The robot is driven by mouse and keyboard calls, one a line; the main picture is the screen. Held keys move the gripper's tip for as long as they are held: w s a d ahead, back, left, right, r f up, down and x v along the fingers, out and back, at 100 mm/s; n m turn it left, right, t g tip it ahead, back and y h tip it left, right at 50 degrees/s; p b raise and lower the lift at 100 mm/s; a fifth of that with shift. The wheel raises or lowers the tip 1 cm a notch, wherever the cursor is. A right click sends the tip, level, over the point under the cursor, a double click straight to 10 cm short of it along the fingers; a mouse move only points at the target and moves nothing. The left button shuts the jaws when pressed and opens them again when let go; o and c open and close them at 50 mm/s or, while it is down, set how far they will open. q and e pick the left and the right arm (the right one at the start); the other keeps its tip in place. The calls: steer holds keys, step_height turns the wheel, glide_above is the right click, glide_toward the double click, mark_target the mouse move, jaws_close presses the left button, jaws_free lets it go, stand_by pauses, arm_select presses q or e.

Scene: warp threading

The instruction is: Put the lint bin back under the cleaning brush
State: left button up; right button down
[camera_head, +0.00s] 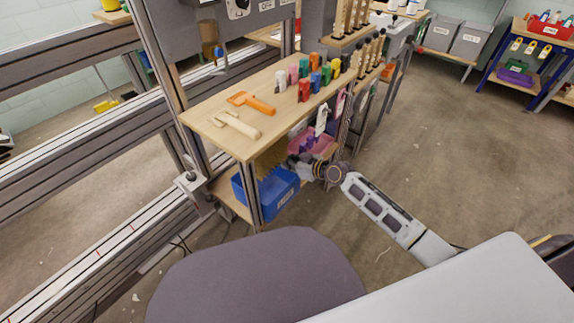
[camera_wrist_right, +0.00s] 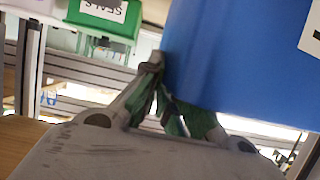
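Tan, toothed-looking bristles (camera_head: 272,158), seemingly the cleaning brush, show above the bin under the bench top. My right gripper (camera_head: 308,170) is at the bin's right end. In the wrist view its fingertips (camera_wrist_right: 156,80) are close together at the bin's edge, and the bin hides part of one finger. My left gripper is out of view.
The bench top (camera_head: 215,118) carries an orange tool (camera_head: 250,102), a wooden tool (camera_head: 235,124) and several coloured blocks. A pink bin (camera_head: 322,148) is close beyond my right gripper. A metal frame (camera_head: 80,115) stands at left. The floor at right is clear.

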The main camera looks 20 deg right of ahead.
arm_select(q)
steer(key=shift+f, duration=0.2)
arm_select(e)
steer(key=shift+f, duration=0.2)
steer(key=c, duration=1.6)
jaws_free()
steer(key=shift+c, duration=0.2)
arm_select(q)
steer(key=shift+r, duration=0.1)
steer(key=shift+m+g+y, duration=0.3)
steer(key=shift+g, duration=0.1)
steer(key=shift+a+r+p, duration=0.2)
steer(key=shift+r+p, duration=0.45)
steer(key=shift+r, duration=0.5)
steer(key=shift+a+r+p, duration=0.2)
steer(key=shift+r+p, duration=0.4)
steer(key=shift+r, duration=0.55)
arm_select(e)
steer(key=v, duration=1.2)
